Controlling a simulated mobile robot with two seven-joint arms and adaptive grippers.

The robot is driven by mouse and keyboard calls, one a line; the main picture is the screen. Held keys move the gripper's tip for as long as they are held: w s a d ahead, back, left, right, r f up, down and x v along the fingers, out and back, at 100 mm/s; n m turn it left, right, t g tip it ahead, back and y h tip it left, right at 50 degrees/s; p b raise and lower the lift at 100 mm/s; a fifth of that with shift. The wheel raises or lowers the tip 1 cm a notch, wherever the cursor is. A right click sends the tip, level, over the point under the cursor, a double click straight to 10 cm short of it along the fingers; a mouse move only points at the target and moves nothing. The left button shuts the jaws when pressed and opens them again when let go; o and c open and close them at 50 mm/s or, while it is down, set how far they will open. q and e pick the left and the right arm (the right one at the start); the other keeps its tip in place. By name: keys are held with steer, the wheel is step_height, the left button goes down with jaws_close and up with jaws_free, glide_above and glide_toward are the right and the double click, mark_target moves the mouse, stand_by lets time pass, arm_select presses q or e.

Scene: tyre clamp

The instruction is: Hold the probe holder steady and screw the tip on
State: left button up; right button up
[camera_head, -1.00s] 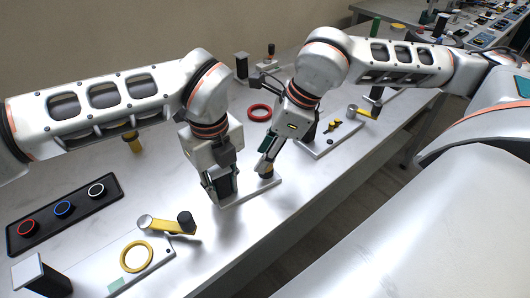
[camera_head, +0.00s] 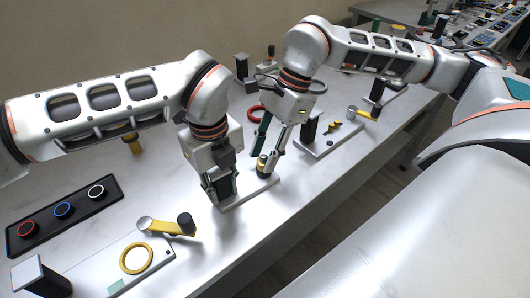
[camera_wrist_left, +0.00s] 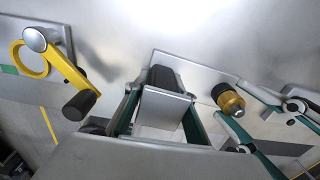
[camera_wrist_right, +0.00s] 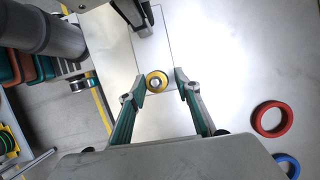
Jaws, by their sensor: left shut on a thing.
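A pale base plate (camera_head: 234,203) lies on the bench, carrying a dark upright block (camera_wrist_left: 163,78) and a round brass-and-black part (camera_head: 262,166). Which of these is the probe holder or the tip I cannot tell for certain. My left gripper (camera_head: 222,192) is shut on the block, with one finger on each side of it, as the left wrist view shows. My right gripper (camera_head: 268,157) is open around the brass-and-black part. In the right wrist view the part's brass ring (camera_wrist_right: 157,81) sits between the fingertips, with small gaps visible on both sides.
A fixture with a yellow lever (camera_head: 165,227) and yellow ring (camera_head: 136,258) stands at the front left. A black tray (camera_head: 66,212) holds red, blue and white rings. A red ring (camera_wrist_right: 272,119) lies beyond the right gripper. Another fixture (camera_head: 320,143) stands to the right.

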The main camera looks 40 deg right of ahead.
steer(key=shift+w+n+g, duration=0.1)
steer(key=shift+n+g, duration=0.8)
steer(key=shift+n, duration=1.4)
arm_select(q)
steer(key=shift+c, duration=0.2)
arm_select(e)
jaws_close()
steer(key=m+t, duration=0.1)
steer(key=m, duration=0.2)
steer(key=shift+m+t, duration=0.3)
steer(key=shift+m, duration=0.3)
steer(key=m, duration=0.1)
steer(key=m+t, duration=0.1)
steer(key=m, duration=0.1)
steer(key=shift+s, duration=0.3)
steer(key=shift+a+m+t, duration=0.1)
steer(key=shift+m+t, duration=0.3)
steer(key=shift+m, duration=0.2)
